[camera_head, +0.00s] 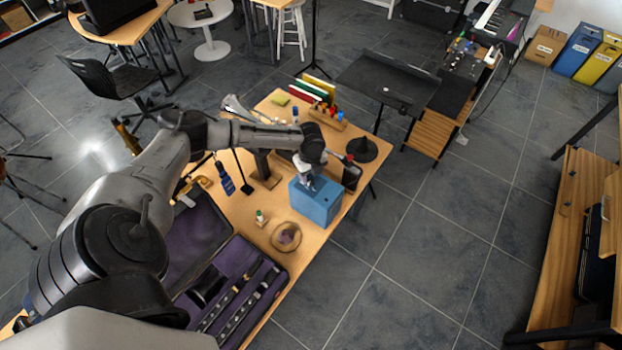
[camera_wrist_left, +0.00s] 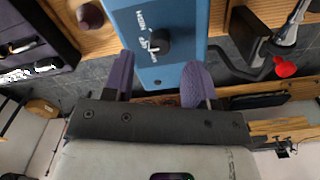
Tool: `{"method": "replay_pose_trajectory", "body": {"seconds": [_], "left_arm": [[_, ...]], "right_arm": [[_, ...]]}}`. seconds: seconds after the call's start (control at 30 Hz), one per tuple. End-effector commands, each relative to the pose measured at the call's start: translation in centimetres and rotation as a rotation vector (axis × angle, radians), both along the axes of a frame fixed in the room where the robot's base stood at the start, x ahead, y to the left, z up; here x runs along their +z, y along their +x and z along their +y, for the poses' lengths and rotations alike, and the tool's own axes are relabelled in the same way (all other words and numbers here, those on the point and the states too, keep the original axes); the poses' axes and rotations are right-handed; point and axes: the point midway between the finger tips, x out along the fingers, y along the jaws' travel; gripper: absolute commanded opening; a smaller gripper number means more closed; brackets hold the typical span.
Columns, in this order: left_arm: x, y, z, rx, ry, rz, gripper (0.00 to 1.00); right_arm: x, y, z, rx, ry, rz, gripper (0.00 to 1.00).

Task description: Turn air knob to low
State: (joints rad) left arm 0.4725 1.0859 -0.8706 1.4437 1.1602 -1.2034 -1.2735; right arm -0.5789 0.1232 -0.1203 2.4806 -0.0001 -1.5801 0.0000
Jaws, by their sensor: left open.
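A blue box (camera_head: 318,205) stands on the wooden table near its right edge. In the left wrist view the blue box (camera_wrist_left: 120,20) shows a face with a small black knob (camera_wrist_left: 158,42), white markings and an upside-down word that looks like HIGH beside it. My left gripper (camera_head: 307,180) is at the top of the box in the head view. In the left wrist view its purple-padded fingers (camera_wrist_left: 158,82) are open and empty, spread to either side of the box's near end, with the knob ahead between them. I cannot tell whether they touch the box. The knob is hidden in the head view.
An open instrument case (camera_head: 240,285) with purple lining lies on the table's near part. A round brass-coloured dish (camera_head: 286,236) and a small bottle (camera_head: 261,218) are left of the box. A black cone-shaped stand (camera_head: 362,149) is behind it. Open floor lies to the right.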

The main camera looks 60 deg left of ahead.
Motion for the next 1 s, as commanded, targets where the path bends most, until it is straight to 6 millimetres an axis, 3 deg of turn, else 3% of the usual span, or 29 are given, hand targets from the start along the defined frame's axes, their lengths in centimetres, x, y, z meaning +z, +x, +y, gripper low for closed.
{"method": "replay_pose_trajectory", "body": {"seconds": [0.3,0.73,1.0], "left_arm": [[-3.4,0.0,0.0,0.001,0.0,0.001,0.52],[-4.0,0.0,0.0,0.0,0.0,0.001,0.52],[-4.0,0.0,0.0,0.0,0.0,0.0,0.28]], "right_arm": [[0.0,0.0,-0.1,0.0,-0.002,0.0,0.0],[0.0,0.0,0.1,-0.003,0.003,0.0,0.0],[0.0,0.0,0.2,-0.005,0.007,0.002,0.0]]}}
